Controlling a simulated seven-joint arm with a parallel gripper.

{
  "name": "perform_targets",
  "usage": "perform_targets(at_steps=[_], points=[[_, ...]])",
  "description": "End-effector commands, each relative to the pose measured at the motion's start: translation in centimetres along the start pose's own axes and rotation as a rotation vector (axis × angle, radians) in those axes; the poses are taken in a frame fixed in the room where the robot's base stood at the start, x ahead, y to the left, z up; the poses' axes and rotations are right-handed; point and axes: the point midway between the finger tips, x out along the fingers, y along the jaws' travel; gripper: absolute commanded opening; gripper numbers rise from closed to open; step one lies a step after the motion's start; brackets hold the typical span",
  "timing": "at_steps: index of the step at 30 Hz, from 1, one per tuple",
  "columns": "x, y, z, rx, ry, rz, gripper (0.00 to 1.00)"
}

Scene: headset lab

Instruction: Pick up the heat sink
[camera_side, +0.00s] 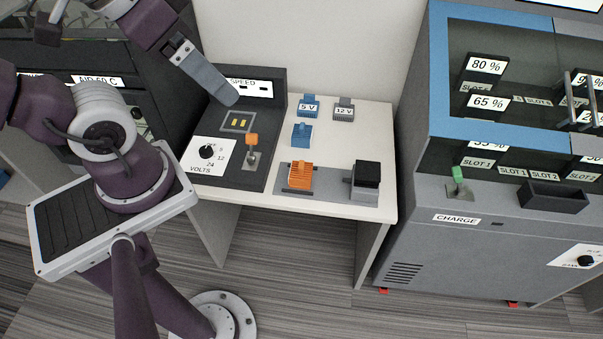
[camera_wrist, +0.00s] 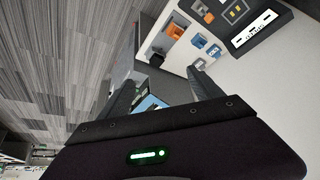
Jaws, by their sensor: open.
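The orange finned block (camera_side: 299,175), which looks like the heat sink, sits on a grey plate near the front of the white table. It also shows near the top of the wrist view (camera_wrist: 175,30). My gripper (camera_side: 228,94) is up over the back of the dark control panel, to the left of the orange block and apart from it. In the wrist view my gripper (camera_wrist: 164,82) has its two fingers spread with nothing held between them.
The control panel (camera_side: 225,168) has an orange-topped lever (camera_side: 252,142) and a dial (camera_side: 207,152). Blue blocks (camera_side: 302,134) (camera_side: 308,105) and a grey 12 V block (camera_side: 344,108) stand behind. A black-topped block (camera_side: 366,181) is right of the orange one. A charging cabinet (camera_side: 430,240) stands right.

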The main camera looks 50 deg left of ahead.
Motion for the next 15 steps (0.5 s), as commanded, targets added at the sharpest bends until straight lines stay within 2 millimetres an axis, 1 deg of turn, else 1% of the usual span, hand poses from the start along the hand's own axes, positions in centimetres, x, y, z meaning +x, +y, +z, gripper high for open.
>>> perform_targets(at_steps=[1, 2, 11, 14, 15], points=[[0.0, 0.0, 0.0, 0.0, 0.0, 0.0, 0.86], [0.0, 0.0, 0.0, 0.0, 0.0, 0.0, 0.89], [0.1, -0.1, -0.2, 0.005, -0.006, -0.006, 0.89], [1.6, -1.2, -2.3, 0.051, -0.054, -0.054, 0.89], [2.8, -1.9, -3.7, 0.088, -0.087, -0.082, 0.89]])
